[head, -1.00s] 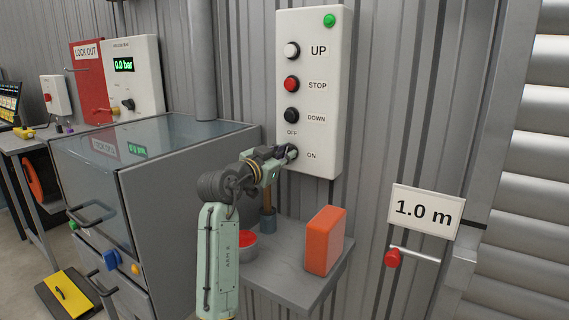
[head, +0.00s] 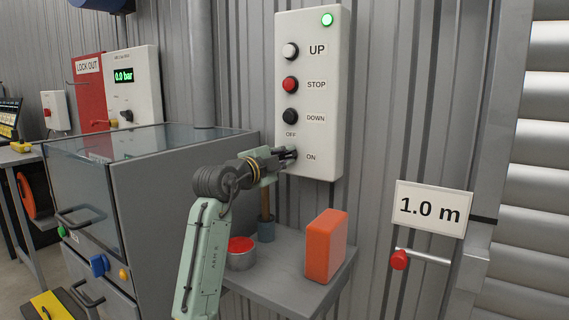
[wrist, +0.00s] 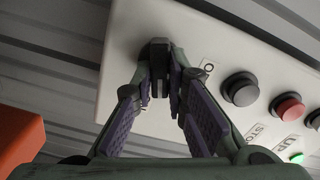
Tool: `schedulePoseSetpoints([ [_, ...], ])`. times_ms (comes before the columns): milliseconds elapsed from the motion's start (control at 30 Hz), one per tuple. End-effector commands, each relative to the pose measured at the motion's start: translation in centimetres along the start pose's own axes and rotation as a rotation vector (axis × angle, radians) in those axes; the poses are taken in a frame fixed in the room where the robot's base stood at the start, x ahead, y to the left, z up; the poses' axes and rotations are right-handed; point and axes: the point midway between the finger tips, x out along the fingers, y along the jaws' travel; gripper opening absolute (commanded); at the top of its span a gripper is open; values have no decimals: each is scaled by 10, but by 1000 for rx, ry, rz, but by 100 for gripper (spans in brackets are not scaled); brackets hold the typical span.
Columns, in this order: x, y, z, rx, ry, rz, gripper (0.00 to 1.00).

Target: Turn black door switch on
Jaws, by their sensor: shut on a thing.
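The black door switch (wrist: 158,68) is the lowest control on the white door panel (head: 330,110), between the OFF and ON labels. My gripper (head: 290,154) reaches it from the left in the head view and covers most of it. In the wrist view, my gripper's two fingers (wrist: 159,88) close on the switch from both sides. The ON label is readable in the head view. Which label the switch points to is hard to tell behind the fingers. A green lamp (head: 327,19) at the panel's top glows.
The panel also carries a white UP button (head: 290,50), a red STOP button (head: 290,84) and a black DOWN button (head: 290,116). Below stands a grey shelf (head: 285,285) with an orange block (head: 325,246) and a red-topped tin (head: 241,254). A grey cabinet (head: 185,190) stands at left.

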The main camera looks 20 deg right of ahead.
Motion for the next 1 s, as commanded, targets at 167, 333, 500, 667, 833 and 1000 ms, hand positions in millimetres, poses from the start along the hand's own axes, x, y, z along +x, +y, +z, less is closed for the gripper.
schedulePoseSetpoints([
  [167,0,3,1,140,-1,1,0],
  [333,0,3,1,243,0,2,0],
  [500,0,3,1,311,0,2,0],
  [667,0,3,1,345,-1,2,0],
  [833,0,2,1,358,-1,2,0],
  [1000,0,2,1,359,-1,2,0],
])
